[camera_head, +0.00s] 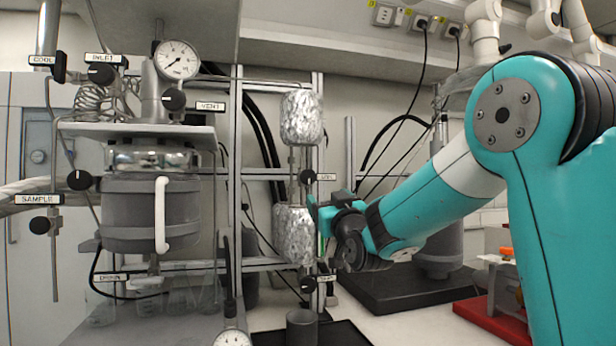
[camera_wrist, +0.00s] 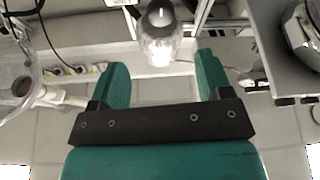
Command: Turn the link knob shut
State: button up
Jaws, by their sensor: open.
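Two black round knobs sit on the metal rack at centre in the head view. The upper knob (camera_head: 307,177) is beside a small white label (camera_head: 326,177), and the lower knob (camera_head: 307,285) is beside another label (camera_head: 326,279). Neither label is clearly legible, so I cannot tell which marks the link knob. My gripper (camera_head: 318,222) is just below and right of the upper knob, apparently apart from it. In the wrist view my gripper (camera_wrist: 160,78) has its two teal fingers wide apart with nothing between them. No knob is clearly visible there.
Foil-wrapped cylinders (camera_head: 303,118) stand on the rack close to my gripper. A grey reactor (camera_head: 125,215) with a gauge (camera_head: 177,60) and labelled knobs is at left. A dark stirrer base (camera_head: 400,290) and a red stand (camera_head: 490,315) are at right.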

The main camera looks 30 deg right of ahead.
aim_at(309, 179)
jog(key=p+x, duration=0.5)
jog(key=x, duration=0.9)
jog(key=shift+c, duration=0.3)
jog(key=c, duration=0.9)
